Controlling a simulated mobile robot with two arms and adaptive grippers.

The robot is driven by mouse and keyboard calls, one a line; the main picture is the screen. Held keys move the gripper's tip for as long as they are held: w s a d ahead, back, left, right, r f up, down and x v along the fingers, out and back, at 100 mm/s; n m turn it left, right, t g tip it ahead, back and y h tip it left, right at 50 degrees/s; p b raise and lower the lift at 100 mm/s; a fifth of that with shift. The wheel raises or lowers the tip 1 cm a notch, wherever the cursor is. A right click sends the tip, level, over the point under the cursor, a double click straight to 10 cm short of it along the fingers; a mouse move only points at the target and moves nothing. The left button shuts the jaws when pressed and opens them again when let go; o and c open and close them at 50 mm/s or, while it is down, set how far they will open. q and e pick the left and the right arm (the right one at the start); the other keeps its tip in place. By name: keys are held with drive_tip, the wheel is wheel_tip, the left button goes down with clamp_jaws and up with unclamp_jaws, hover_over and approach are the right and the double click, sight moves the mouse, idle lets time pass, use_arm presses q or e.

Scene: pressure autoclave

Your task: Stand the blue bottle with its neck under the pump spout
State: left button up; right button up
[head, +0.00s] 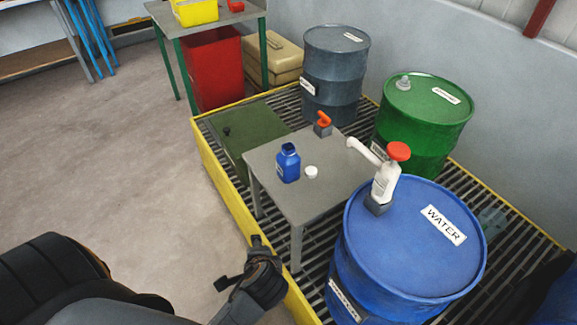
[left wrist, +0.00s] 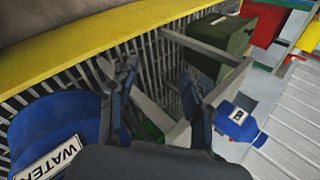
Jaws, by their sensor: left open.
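The white hand pump (head: 383,185) with a red knob is mounted on the blue WATER drum (head: 415,245). Its spout (head: 362,149) reaches left to the table's right edge; the bottle stands apart from it, further left. My left gripper (head: 240,262) is open and empty in front of the table, short of the bottle. In the left wrist view the fingers (left wrist: 163,98) are spread, and the bottle (left wrist: 237,124) lies beyond the right finger. My right gripper is out of view.
An orange-handled fitting (head: 323,124) sits at the table's back corner. Green (head: 425,115) and grey (head: 335,75) drums stand behind on the grating. A dark green box (head: 245,135) is left of the table. The yellow rim (head: 222,185) edges the grating; floor left is clear.

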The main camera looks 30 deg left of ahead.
use_arm(q)
drive_tip(key=w+r+m+t+y, duration=0.3)
drive_tip(key=w+r+m+y, duration=0.1)
drive_tip(key=w+r+m, duration=0.25)
drive_tip(key=m+t+y, duration=0.1)
drive_tip(key=m+t, duration=0.4)
drive_tip(key=m, duration=0.6)
approach(289, 153)
drive_tip(key=b+x, duration=0.2)
drive_tip(key=x, duration=0.2)
drive_tip(key=b+x, duration=0.2)
drive_tip(key=x, duration=0.3)
drive_tip(key=shift+f, duration=0.2)
drive_tip(key=shift+s+r, duration=0.1)
drive_tip(key=shift+c, duration=0.4)
drive_tip(key=shift+d, duration=0.1)
clamp_jaws()
